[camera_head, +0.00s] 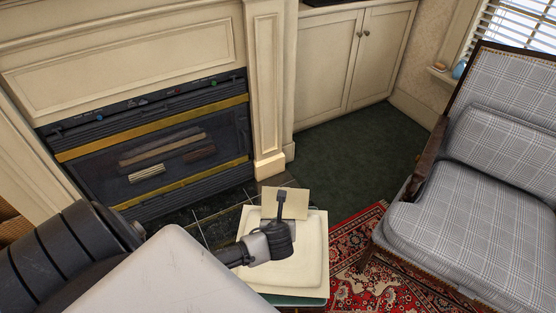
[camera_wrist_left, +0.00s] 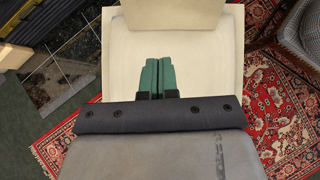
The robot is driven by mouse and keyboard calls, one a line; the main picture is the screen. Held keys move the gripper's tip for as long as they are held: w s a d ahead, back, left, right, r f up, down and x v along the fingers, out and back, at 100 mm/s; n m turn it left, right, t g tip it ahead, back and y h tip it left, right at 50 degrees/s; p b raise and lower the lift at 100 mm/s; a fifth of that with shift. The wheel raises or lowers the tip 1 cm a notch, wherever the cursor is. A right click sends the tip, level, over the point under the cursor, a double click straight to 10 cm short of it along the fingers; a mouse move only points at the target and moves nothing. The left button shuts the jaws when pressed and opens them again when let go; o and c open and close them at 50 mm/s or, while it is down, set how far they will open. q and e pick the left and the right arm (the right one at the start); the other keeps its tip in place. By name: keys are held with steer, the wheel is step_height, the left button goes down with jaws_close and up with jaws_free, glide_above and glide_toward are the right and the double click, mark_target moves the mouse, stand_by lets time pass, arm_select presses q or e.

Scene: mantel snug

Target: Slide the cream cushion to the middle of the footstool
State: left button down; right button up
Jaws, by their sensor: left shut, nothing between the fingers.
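The cream cushion (camera_head: 312,262) lies flat on the footstool (camera_head: 247,217), a low piece with a pale top and some green at its edges. A pale strip of the top shows beyond the cushion's far-left side. My left arm comes in from the left over the footstool, and its hand covers part of the cushion. In the left wrist view the left gripper (camera_wrist_left: 158,64) has its green-padded fingers together and empty, over the cushion (camera_wrist_left: 205,58). I cannot tell whether the fingertips touch it. My right gripper is not in view.
A flat beige piece (camera_head: 297,204) is at the footstool's far side. A fireplace (camera_head: 160,160) stands behind on the left, a plaid armchair (camera_head: 470,215) on the right. A red patterned rug (camera_head: 375,275) lies between footstool and armchair. Green carpet (camera_head: 350,150) is clear behind.

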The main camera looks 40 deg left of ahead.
mark_target(274, 260)
arm_select(q)
steer(key=c, duration=1.8)
jaws_free()
steer(key=shift+r, duration=0.1)
steer(key=shift+o, duration=1)
steer(key=shift+s+d, duration=0.1)
steer(key=shift+s, duration=0.05)
steer(key=o, duration=0.4)
steer(key=s+d+f+n, duration=0.1)
steer(key=s+f+n, duration=0.1)
steer(key=n, duration=0.1)
steer(key=s+d+f+n+g+h, duration=0.1)
steer(key=s+f+n, duration=0.1)
steer(key=f+n, duration=0.1)
steer(key=s+d+f+n+g+h, duration=0.1)
steer(key=s+f+n, duration=0.1)
steer(key=s+n, duration=0.1)
steer(key=shift+d+f, duration=0.25)
steer(key=shift+d, duration=0.15)
steer(key=shift+c, duration=0.2)
steer(key=s+d+f+n+g+h, duration=0.1)
steer(key=s+d+f+n+g, duration=0.1)
steer(key=s+f+n, duration=0.6)
steer(key=s+d+f+n+g+h, duration=0.1)
steer(key=s+f+n, duration=0.8)
steer(key=s, duration=1.1)
step_height(274, 260, down, 5)
steer(key=shift+s+d+r+g+h, duration=0.15)
steer(key=shift+s+d+g+h, duration=0.3)
steer(key=shift+h, duration=0.35)
